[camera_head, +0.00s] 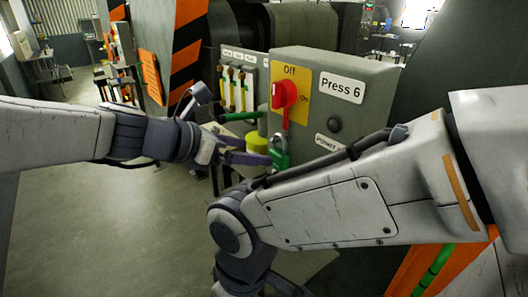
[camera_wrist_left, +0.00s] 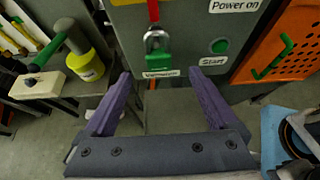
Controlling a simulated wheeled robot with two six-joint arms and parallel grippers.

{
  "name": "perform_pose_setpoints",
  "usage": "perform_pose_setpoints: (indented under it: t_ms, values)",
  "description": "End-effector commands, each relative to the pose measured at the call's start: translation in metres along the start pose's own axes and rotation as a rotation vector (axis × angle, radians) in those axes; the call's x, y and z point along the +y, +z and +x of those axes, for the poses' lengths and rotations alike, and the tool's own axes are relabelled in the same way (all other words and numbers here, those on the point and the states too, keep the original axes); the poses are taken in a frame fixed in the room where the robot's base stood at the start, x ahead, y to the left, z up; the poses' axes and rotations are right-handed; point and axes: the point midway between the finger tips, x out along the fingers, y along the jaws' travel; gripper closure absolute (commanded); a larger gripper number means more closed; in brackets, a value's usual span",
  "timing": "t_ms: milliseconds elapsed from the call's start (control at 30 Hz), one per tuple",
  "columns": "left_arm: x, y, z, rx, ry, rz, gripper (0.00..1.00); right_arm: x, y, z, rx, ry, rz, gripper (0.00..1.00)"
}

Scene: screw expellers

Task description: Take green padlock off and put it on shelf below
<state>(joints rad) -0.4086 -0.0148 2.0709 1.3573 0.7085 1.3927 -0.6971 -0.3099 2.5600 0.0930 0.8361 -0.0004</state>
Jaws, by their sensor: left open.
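The green padlock (camera_head: 279,156) hangs from the red switch handle (camera_head: 285,97) on the grey Press 6 box (camera_head: 345,75). In the left wrist view the padlock (camera_wrist_left: 158,61) shows its metal shackle at the end of the red handle, ahead of my fingers. My left gripper (camera_head: 262,151) is open and empty, close to the padlock from the left. In the left wrist view its purple fingers (camera_wrist_left: 158,74) are spread, with the padlock beyond and between their tips. My right arm crosses the head view in front of the box; its gripper does not show.
A yellow can (camera_wrist_left: 86,65) and a pale block (camera_wrist_left: 38,85) stand on a low shelf left of the box. An orange perforated panel (camera_wrist_left: 285,45) with a green handle is at the right. Open floor (camera_head: 90,230) lies to the left.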

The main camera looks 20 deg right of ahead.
Motion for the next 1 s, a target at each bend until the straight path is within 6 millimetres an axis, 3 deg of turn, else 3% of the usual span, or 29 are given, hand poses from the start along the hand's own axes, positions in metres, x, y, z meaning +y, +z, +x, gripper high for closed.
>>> perform_pose_setpoints:
  t_ms: [100, 367, 600, 933, 967, 1000]
  values:
    - [-0.002, 0.0, 0.021, 0.003, -0.006, 0.003, 0.07, 0.0, 0.0, 0.0, 0.0, 0.0, 0.0, 1.0]
    - [-0.001, 0.001, 0.043, 0.004, -0.006, 0.006, 0.07, 0.0, 0.0, -0.002, 0.0, 0.0, 0.0, 1.0]
    - [0.002, 0.002, 0.078, 0.005, -0.007, 0.008, 0.07, 0.0, 0.0, -0.005, 0.0, 0.0, 0.0, 1.0]
    - [0.003, 0.003, 0.086, 0.003, -0.004, 0.009, 0.07, 0.0, 0.0, -0.005, 0.0, 0.0, 0.0, 1.0]
    - [0.003, 0.003, 0.086, 0.004, -0.005, 0.009, 0.15, 0.0, 0.0, -0.005, 0.0, 0.0, 0.0, 1.0]
    - [0.003, 0.003, 0.086, 0.004, -0.005, 0.009, 0.3, 0.0, 0.0, -0.005, 0.0, 0.0, 0.0, 1.0]
